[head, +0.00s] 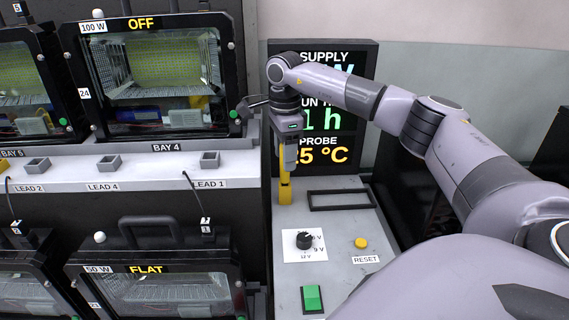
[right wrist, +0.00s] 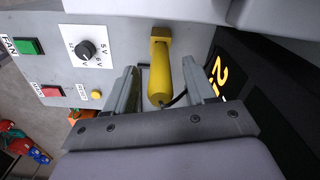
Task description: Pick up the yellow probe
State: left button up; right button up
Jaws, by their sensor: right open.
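The yellow probe (right wrist: 160,82) stands out from a yellow mount (right wrist: 161,42) on the grey control panel in the right wrist view. A dark cable runs from its near end. In the head view a yellow upright (head: 285,193) shows below my right gripper (head: 287,170); I cannot tell there how much of it is probe and how much is mount. In the right wrist view my right gripper (right wrist: 160,88) is open, with one finger on each side of the probe and a visible gap to each. My left gripper is not in view.
The grey panel (head: 342,225) carries a black dial (head: 304,240), a yellow reset button (head: 361,243) and a green switch (head: 312,298). A black display (head: 350,62) stands behind the arm. Floodlight housings (head: 160,75) and a shelf with lead sockets (head: 110,162) fill the left.

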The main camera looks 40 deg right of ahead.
jog(key=shift+f, duration=0.9)
grip_shut()
jog(key=shift+r, duration=0.15)
